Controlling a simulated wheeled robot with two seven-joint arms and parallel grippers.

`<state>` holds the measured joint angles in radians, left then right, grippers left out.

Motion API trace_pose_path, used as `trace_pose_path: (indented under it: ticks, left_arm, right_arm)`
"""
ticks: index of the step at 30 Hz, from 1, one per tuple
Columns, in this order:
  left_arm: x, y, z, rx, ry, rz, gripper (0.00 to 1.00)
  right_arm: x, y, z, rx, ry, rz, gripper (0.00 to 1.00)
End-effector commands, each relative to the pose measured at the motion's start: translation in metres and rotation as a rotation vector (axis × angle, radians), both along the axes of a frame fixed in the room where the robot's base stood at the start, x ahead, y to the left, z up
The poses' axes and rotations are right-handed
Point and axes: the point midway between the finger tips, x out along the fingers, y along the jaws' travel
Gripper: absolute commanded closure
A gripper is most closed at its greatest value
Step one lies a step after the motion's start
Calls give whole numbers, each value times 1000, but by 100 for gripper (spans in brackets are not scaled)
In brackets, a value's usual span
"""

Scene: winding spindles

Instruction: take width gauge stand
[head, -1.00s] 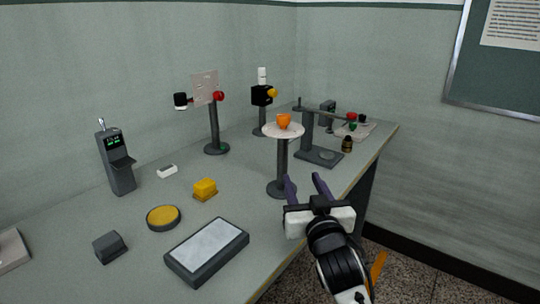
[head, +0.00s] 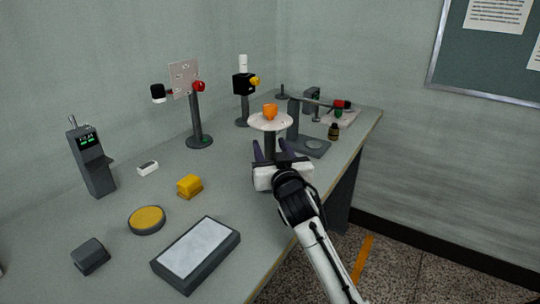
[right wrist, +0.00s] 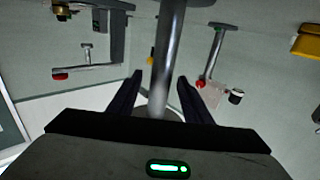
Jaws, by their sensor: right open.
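The stand with a round white top (head: 284,122) and a dark grey post is the one at my right gripper; I take it as the width gauge stand. An orange cup-like piece (head: 270,111) sits on its top. My right gripper (head: 270,146) is open, with its fingers pointing at the post below the top. In the right wrist view the post (right wrist: 168,50) runs between the two open fingers (right wrist: 160,76). I cannot tell whether either finger touches it. The stand's base is hidden by the gripper in the head view. My left gripper is not in view.
Behind it stand a post with a plate and red knob (head: 199,87), a post with a black box (head: 243,83), and a grey gauge frame (head: 294,120). A small dark bottle (head: 334,131), yellow block (head: 189,185) and flat tray (head: 197,248) are nearby. The table's right edge is close.

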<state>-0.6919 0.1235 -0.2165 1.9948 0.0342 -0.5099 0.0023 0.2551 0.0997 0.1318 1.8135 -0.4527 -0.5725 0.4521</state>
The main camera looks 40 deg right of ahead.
Motion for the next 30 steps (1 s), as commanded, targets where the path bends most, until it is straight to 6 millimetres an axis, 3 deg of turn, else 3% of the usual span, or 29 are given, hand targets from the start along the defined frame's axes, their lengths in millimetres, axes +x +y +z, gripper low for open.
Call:
trace_pose_path:
  ticks: [9,17,26,30]
  left_arm:
    - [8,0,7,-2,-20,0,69]
    - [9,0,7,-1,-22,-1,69]
    - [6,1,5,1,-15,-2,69]
    - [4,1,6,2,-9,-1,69]
  right_arm:
    - [5,-2,0,0,0,1,57]
    - [5,-2,0,0,0,1,100]
    - [5,-2,4,-2,-6,1,100]
    - [5,-2,19,-3,-11,1,100]
